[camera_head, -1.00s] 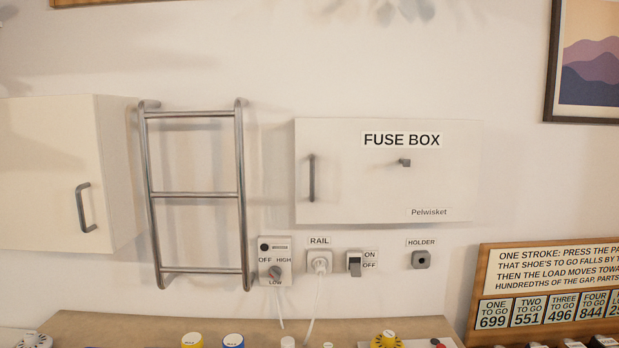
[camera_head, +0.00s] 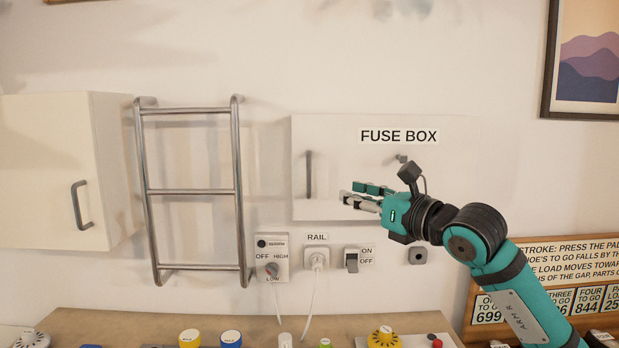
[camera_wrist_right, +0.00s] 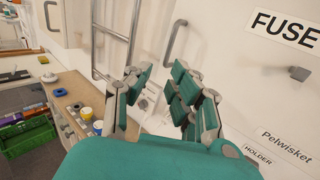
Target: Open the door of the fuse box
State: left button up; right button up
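The fuse box (camera_head: 337,134) is a white wall cabinet labelled FUSE BOX, with its door closed. Its grey vertical bar handle (camera_head: 308,175) is on the door's left side; it also shows in the right wrist view (camera_wrist_right: 174,40). A small grey knob or latch (camera_head: 402,158) shows below the label, partly behind my arm. My right gripper (camera_head: 348,194) is in front of the door's lower middle, to the right of the handle and apart from it. In the right wrist view its fingers (camera_wrist_right: 153,88) are spread with nothing between them. My left gripper is not in view.
A metal ladder rail (camera_head: 191,192) and another white cabinet (camera_head: 45,170) are to the left. Below the box are a rotary switch (camera_head: 272,260), a plugged socket (camera_head: 316,259) and an on/off switch (camera_head: 351,260). A counter (camera_head: 130,325) with coloured knobs runs below.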

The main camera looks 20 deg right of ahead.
jog(key=d+h, duration=0.1)
jog(key=d, duration=0.1)
jog(key=p, duration=0.7)
send_near(310, 177)
jog(key=x, duration=0.9)
jog(key=shift+w+r, duration=0.1)
jog(key=shift+w, duration=0.2)
jog(key=shift+w+a, duration=0.2)
jog(key=shift+w, duration=0.2)
grip_shut()
